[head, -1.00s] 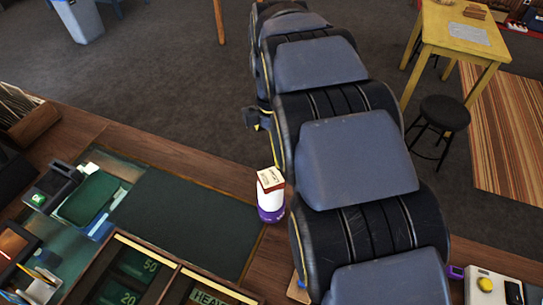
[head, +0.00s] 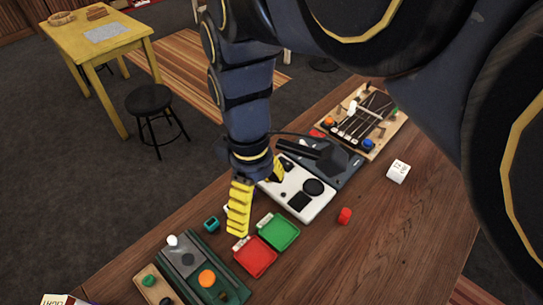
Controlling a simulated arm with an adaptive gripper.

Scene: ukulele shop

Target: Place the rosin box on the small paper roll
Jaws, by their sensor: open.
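My gripper (head: 258,205) has yellow fingers spread apart and pointing down, with nothing seen between them. It is over the wooden counter (head: 400,240), just left of a white device (head: 305,190) with dark round and square parts. I see no paper roll in this view. My arm hides part of the counter and the room behind.
Green tray (head: 279,232) and red tray (head: 255,257) lie below the gripper. A stringed wooden board (head: 365,120) is at the back. The counter's right front is clear.

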